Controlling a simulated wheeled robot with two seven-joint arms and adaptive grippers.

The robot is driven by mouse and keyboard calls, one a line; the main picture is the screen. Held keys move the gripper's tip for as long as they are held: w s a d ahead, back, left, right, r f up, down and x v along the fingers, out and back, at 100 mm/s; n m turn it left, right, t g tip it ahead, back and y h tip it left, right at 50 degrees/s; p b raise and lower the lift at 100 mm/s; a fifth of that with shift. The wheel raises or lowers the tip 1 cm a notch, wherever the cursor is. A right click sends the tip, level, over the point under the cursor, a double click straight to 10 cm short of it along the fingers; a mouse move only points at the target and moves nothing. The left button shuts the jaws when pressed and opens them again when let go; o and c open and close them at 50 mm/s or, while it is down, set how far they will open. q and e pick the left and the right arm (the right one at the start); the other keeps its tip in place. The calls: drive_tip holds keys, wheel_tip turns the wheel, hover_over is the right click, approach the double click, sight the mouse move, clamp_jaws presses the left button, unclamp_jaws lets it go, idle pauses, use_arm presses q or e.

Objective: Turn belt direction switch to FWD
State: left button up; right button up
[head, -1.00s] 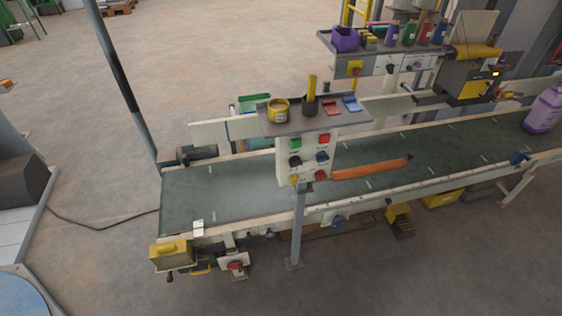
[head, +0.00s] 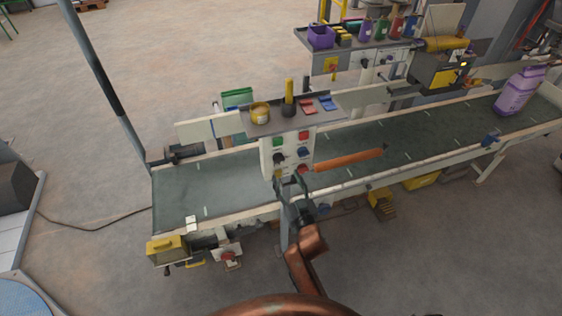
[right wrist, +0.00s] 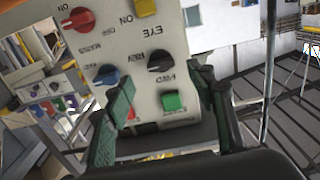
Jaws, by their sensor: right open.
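The belt direction switch is a black knob (head: 279,158) on the front of the white control panel (head: 267,163). In the right wrist view the panel appears upside down, and the black knob (right wrist: 160,61) has REV and FWD lettering beside it. I cannot tell for sure which label it points at. My right gripper (head: 291,183) is open and empty in front of the panel's lower part. In the right wrist view its two fingers (right wrist: 165,78) stand on either side of the knob's column, apart from the knob. My left gripper is not in view.
Around the knob are a green button (right wrist: 172,102), a blue knob (right wrist: 105,75), a red knob (right wrist: 78,18) and a yellow control (right wrist: 145,7). A tray (head: 325,119) sits above the panel.

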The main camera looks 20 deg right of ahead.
sight(280, 162)
drive_tip(key=w, duration=0.7)
drive_tip(key=shift+w+a+r, duration=0.1)
drive_tip(key=shift+w+r, duration=0.2)
drive_tip(key=shift+w, duration=0.05)
drive_tip(key=shift+c, duration=0.7)
drive_tip(key=c, duration=1)
